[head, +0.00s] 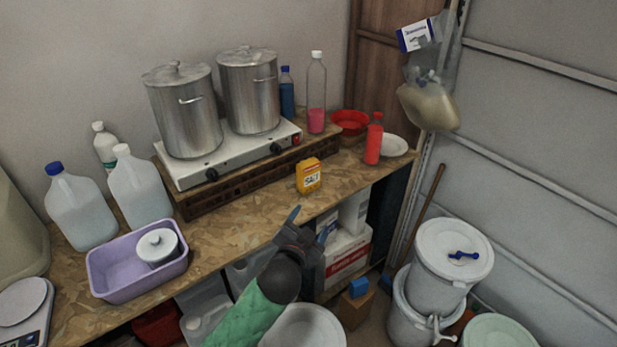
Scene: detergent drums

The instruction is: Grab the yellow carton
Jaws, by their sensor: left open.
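The yellow carton (308,177), with a white label that reads SALT, stands upright on the wooden worktop near its front edge. It is in front of the hot plate and in the middle of the head view. My left gripper (308,226) is in front of the worktop, just below the carton in the picture. Its blue-tipped fingers are apart and empty, and they do not touch the carton. My right gripper does not show.
Two steel pots stand on a white hot plate (238,158) behind the carton. A red bottle (374,140) stands to its right. A lilac tub (112,277) and jugs are at left. The worktop around the carton is clear. White buckets (452,252) stand at right.

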